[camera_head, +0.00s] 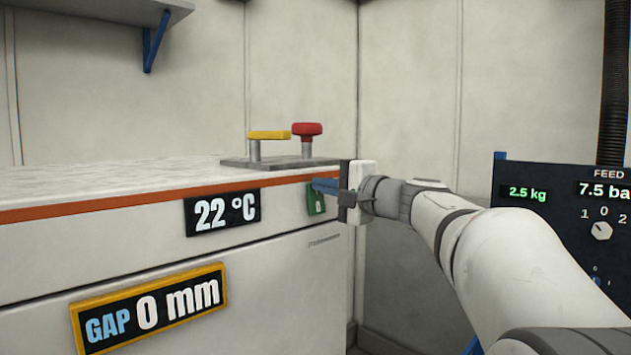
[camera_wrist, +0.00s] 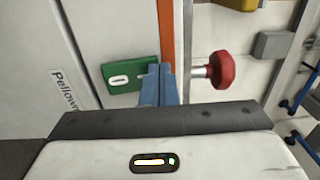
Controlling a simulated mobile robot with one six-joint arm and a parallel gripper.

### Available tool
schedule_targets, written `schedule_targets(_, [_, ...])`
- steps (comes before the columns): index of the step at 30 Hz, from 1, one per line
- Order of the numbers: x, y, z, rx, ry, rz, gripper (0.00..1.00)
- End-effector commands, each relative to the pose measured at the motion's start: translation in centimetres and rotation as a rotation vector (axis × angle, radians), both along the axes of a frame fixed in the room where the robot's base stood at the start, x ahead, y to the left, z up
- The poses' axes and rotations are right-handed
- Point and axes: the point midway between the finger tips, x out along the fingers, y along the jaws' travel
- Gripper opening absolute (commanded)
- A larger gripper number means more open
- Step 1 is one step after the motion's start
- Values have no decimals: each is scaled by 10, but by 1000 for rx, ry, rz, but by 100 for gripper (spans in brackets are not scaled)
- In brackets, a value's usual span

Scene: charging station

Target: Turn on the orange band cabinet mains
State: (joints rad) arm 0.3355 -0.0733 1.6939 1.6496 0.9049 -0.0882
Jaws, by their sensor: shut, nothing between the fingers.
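The white cabinet with the orange band (camera_head: 100,207) fills the left of the head view. A small green switch plate (camera_head: 316,203) sits on its front near the right end, just under the band. The orange band also shows there (camera_wrist: 167,32). My gripper (camera_head: 322,186) has its blue fingers shut and empty, at the plate's upper edge. In the wrist view the fingertips (camera_wrist: 159,72) overlap the plate's band-side edge and hide part of it. I cannot tell whether they touch it.
A red knob (camera_head: 307,129) and a yellow handle (camera_head: 269,135) stand on the cabinet top above my gripper. The cabinet displays read 22 °C (camera_head: 222,212) and GAP 0 mm (camera_head: 150,309). A dark control panel (camera_head: 540,220) with a dial stands at the right.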

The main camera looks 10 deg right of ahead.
Motion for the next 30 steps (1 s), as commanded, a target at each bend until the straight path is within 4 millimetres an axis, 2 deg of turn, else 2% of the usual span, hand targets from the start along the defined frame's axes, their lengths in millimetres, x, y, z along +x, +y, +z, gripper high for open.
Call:
schedule_targets(4, [-1,3,-2,2,-1,7,0])
schedule_targets(11, [-9,-8,-1,1,-4,4,0])
schedule_targets(15, [-25,-21,2,4,-6,9,0])
schedule_targets(24, [-81,-58,13,4,-5,9,0])
schedule_targets(30, [-101,-70,17,6,-2,12,0])
